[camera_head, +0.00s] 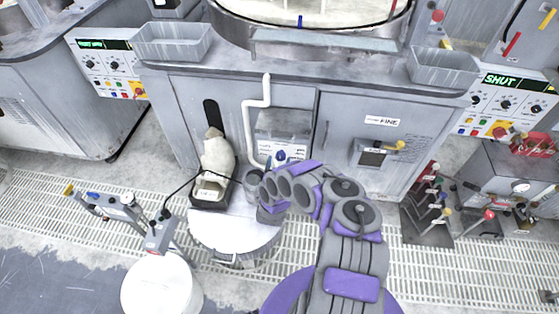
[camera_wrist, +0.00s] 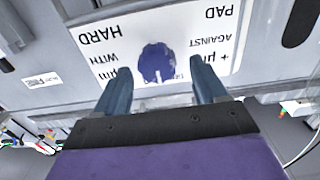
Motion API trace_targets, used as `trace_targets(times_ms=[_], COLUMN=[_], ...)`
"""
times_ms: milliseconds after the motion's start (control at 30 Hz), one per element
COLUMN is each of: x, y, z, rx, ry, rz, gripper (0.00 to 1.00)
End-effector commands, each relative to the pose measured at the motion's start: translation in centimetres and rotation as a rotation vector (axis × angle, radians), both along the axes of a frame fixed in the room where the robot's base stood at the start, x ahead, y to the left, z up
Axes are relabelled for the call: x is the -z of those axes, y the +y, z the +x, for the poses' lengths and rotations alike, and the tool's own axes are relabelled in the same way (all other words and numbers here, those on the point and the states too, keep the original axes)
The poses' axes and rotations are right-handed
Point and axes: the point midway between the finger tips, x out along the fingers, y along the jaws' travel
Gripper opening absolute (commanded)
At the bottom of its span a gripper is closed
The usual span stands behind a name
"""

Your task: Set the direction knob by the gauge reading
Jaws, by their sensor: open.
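The blue direction knob (camera_wrist: 156,60) sits on a white label plate (camera_wrist: 215,22) in the wrist view. The plate shows upside down, with the words HARD, WITH, PAD and AGAINST. A pale mark on the knob points toward the bottom of the picture. My gripper (camera_wrist: 158,72) is open, with one finger on each side of the knob and gaps between. I cannot tell how far the fingertips are from the plate. In the head view the white plate (camera_head: 291,153) is partly behind my arm, and my fingers are mostly hidden. I cannot make out a gauge reading.
A white bent pipe (camera_head: 247,125) rises left of the plate. A pale sack-like object (camera_head: 216,156) stands farther left. A white bucket (camera_head: 162,285) is at the lower left. A lever stand (camera_head: 428,232) is at the right. A display (camera_head: 501,80) reads SHUT.

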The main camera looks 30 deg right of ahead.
Motion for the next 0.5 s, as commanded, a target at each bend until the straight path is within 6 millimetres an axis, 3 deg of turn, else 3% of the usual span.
trace_targets(times_ms=[200, 500], x=[0.1, -0.1], y=[-1.4, -1.6], z=[2.0, 2.5], rx=[0.001, 0.000], ry=[0.001, 0.001], rz=[0.001, -0.002], gripper=[0.71, 0.71])
